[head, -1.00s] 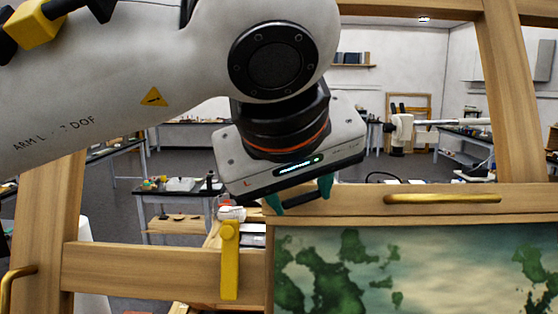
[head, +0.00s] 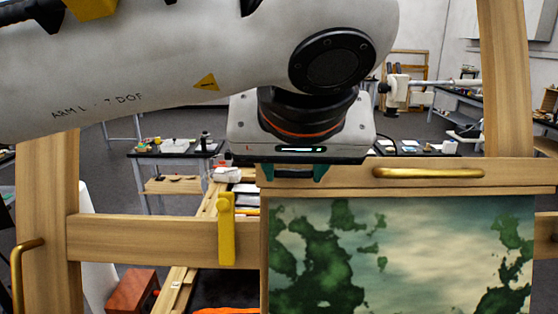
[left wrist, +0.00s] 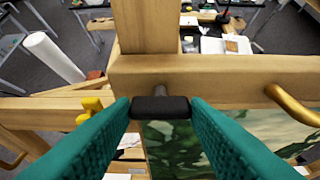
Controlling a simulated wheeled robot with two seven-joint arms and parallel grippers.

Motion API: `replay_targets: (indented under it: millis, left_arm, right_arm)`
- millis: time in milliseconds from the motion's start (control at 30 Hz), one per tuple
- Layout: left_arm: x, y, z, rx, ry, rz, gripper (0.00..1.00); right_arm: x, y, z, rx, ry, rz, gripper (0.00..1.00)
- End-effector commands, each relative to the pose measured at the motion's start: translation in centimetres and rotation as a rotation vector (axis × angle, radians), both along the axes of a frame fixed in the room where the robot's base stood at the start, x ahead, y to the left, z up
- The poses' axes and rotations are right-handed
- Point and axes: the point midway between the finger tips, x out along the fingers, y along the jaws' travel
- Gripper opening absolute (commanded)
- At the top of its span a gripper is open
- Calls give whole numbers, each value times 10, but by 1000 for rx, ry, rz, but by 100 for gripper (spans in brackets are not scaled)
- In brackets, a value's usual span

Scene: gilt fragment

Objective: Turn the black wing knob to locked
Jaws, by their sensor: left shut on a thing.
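The black wing knob (left wrist: 160,107) sits on a short grey stem at the wooden rail (left wrist: 215,77) in the left wrist view. Its bar lies level across that picture, with one green fingertip at each end. My left gripper (head: 294,173) is shut on the knob, and the fingertips (left wrist: 160,109) touch its ends. No locked mark can be read. My right gripper is not in view.
The green and cream painting (head: 400,255) stands below the rail. A brass handle (head: 428,173) is on the rail to the right, another (head: 20,270) at far left. A yellow latch (head: 226,230) is left of the painting. Wooden posts (head: 508,80) rise at the sides.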

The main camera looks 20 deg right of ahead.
Motion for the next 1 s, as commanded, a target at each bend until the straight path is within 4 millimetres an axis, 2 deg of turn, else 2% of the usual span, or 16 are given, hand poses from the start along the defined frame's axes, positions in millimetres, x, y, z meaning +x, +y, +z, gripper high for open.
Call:
replay_targets:
  millis: [133, 167, 300, 667, 833, 1000]
  left_arm:
    - [-1, 0, -4, 8, 5, -2, 19]
    - [-1, 0, -4, 8, 5, -2, 43]
    - [-1, 0, -3, 6, 5, -2, 64]
    - [-4, 1, 3, 0, 1, 0, 64]
    - [-22, 6, 21, -1, -2, -1, 64]
    - [-46, 12, 50, 0, -1, 0, 64]
  right_arm:
    - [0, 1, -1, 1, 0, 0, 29]
    - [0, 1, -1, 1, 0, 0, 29]
    - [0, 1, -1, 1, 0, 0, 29]
    - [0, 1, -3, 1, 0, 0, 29]
    - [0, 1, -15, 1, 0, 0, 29]
    - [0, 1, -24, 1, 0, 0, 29]
